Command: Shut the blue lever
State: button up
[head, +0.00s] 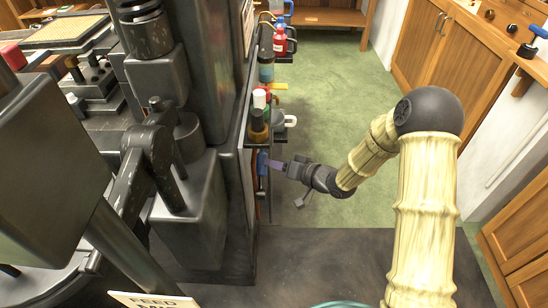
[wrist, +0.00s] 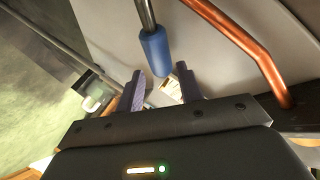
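The blue lever (head: 262,163) is on the side of the dark machine, just left of my gripper in the head view. In the wrist view its blue grip (wrist: 156,52) hangs from a thin metal rod, and its lower end appears between my fingertips. My gripper (wrist: 160,72) is open, with the two purple fingers apart on either side of the grip's end. In the head view my gripper (head: 272,165) reaches left to the machine, and its fingers are small there. I cannot tell whether a finger touches the lever.
A copper pipe (wrist: 250,48) curves close to the right finger in the wrist view. A shelf along the machine holds a grey mug (head: 279,121), a red bottle (head: 280,42) and other containers above the lever. Green carpet (head: 335,100) is clear behind my arm.

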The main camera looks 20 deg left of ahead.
jog(key=x, duration=0.4)
grip_shut()
jog(key=shift+w+d, duration=0.1)
jog(key=shift+w, duration=0.1)
